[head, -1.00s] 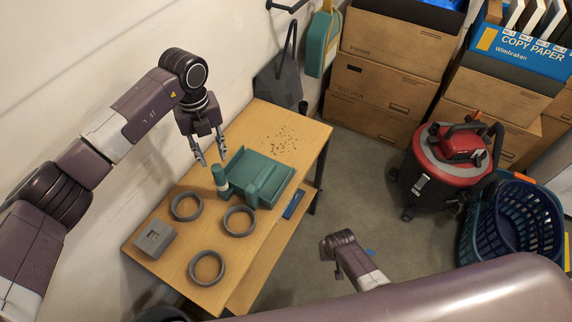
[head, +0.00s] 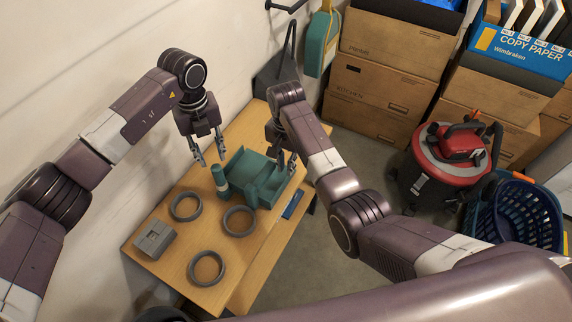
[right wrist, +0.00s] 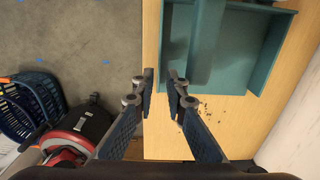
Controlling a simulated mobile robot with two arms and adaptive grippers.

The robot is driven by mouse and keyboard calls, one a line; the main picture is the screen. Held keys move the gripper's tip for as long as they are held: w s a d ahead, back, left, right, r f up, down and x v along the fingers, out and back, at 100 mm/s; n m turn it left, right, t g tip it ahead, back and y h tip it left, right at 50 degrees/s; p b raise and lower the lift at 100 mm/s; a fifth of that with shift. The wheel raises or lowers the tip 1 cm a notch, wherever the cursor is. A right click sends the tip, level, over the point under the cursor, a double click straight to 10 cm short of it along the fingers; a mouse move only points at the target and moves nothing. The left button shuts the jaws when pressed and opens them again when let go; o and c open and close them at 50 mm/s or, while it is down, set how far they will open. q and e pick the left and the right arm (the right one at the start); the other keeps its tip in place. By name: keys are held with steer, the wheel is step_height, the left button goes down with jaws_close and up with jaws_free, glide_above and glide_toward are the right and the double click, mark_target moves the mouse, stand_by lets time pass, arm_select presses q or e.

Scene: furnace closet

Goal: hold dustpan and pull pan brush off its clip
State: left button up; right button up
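The teal dustpan (head: 262,190) lies on the wooden table in the head view; part of it (right wrist: 250,45) fills the upper right of the right wrist view. My left gripper (head: 210,161) is open and empty just above the handle.
Several grey rings (head: 239,221) and a grey block (head: 154,238) lie on the table (head: 180,265). Dark specks (right wrist: 203,108) lie beside the pan. A red and black vacuum (head: 450,160) and blue baskets (head: 520,215) stand on the floor at right.

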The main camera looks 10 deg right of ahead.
mark_target(286, 180)
steer(key=shift+s+f, duration=0.1)
steer(key=shift+f, duration=3.7)
jaws_close()
